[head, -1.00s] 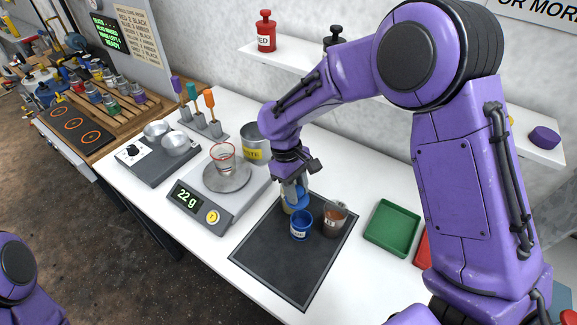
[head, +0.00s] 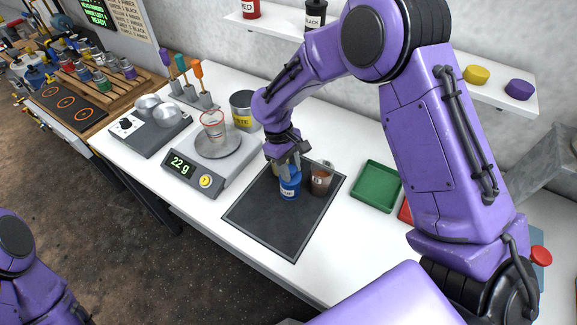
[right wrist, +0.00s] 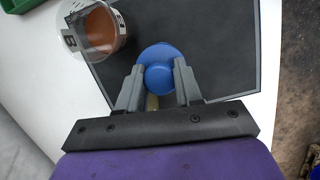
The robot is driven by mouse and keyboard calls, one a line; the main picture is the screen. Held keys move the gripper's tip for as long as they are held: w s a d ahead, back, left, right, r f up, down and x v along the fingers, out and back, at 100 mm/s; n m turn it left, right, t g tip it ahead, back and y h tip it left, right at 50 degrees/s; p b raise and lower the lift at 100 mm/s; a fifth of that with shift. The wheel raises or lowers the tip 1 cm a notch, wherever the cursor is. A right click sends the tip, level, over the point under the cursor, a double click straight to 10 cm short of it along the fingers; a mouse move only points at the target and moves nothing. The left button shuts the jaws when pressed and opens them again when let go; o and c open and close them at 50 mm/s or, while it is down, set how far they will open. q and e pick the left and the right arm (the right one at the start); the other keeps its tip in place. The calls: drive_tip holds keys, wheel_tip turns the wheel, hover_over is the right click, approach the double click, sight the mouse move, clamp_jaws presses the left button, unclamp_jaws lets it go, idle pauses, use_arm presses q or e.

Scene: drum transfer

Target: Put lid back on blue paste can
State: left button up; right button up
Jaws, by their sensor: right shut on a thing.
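The blue paste can (head: 289,190) stands on the dark mat (head: 262,228) in the head view. My right gripper (head: 289,166) is directly over it, pointing down. In the right wrist view, my right gripper (right wrist: 159,80) is shut on the round knob of the blue lid (right wrist: 154,54). The lid covers the can's top from that view. I cannot tell whether it rests on the rim or is held just above it. My left gripper is out of view; only part of my left arm shows at the lower left.
A beaker of brown contents (head: 321,179) stands close to the can's right, also in the right wrist view (right wrist: 98,30). A scale (head: 200,172) reading 22 g, a waste pot (head: 243,112) and a green tray (head: 376,187) surround the mat. The mat's front is clear.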

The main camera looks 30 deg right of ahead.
drive_tip(key=shift+w+f, duration=0.25)
drive_tip(key=shift+w, duration=0.2)
drive_tip(key=shift+s+p, duration=0.2)
drive_tip(key=shift+p, duration=0.15)
drive_tip(key=shift+s+r, duration=0.15)
idle(0.7)
drive_tip(key=shift+f, duration=0.25)
idle(0.8)
drive_tip(key=o, duration=1.6)
drive_tip(key=shift+r, duration=0.1)
drive_tip(key=shift+r, duration=3.45)
drive_tip(key=shift+c, duration=0.4)
